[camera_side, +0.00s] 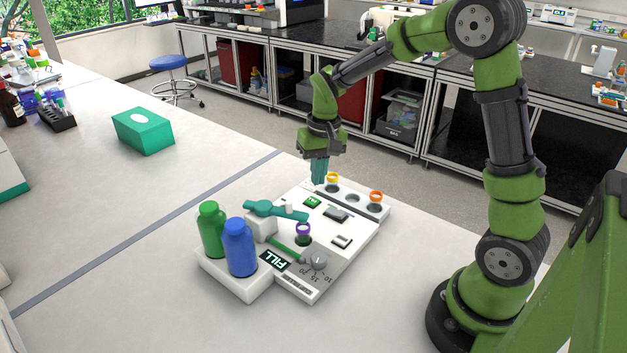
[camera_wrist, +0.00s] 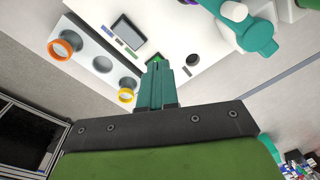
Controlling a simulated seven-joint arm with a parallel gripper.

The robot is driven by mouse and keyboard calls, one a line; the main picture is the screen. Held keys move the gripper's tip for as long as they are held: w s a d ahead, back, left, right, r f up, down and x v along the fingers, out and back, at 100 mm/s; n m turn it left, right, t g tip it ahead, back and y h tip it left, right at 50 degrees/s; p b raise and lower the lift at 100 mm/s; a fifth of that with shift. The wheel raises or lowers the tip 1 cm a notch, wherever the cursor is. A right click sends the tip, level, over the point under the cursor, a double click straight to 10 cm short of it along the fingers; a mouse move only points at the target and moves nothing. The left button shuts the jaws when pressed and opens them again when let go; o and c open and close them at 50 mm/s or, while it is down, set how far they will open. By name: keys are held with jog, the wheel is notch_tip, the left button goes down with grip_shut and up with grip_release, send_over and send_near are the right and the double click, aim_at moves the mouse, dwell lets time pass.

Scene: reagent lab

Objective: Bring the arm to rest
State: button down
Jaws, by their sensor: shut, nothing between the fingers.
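My gripper (camera_side: 319,172) has teal fingers and is shut with nothing between them. In the side view it points down above the back edge of a white dispensing station (camera_side: 335,266), close to a yellow ring (camera_side: 332,177). In the wrist view the closed fingers (camera_wrist: 158,72) point at the station top beside a small green patch (camera_wrist: 157,59), and the yellow ring (camera_wrist: 126,95) lies to their left. Whether the fingertips touch the station cannot be told.
A green bottle (camera_side: 211,230) and a blue bottle (camera_side: 239,248) stand on the station's left part, by a teal lever (camera_side: 275,210). A purple ring (camera_side: 303,229) and an orange ring (camera_side: 376,197) sit on it. A green box (camera_side: 143,131) stands farther back; table between is clear.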

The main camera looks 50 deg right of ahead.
jog(key=s+a+r+n+t, duration=0.1)
jog(key=s+a+r+t, duration=0.2)
jog(key=s+r, duration=0.3)
jog(key=s+a+r+t+y, duration=0.1)
jog(key=s+a+r+t, duration=0.2)
jog(key=s+a+r, duration=0.3)
jog(key=s, duration=0.4)
jog(key=shift+s+r+n, duration=0.2)
jog(key=shift+r+n, duration=0.1)
jog(key=shift+n, duration=0.1)
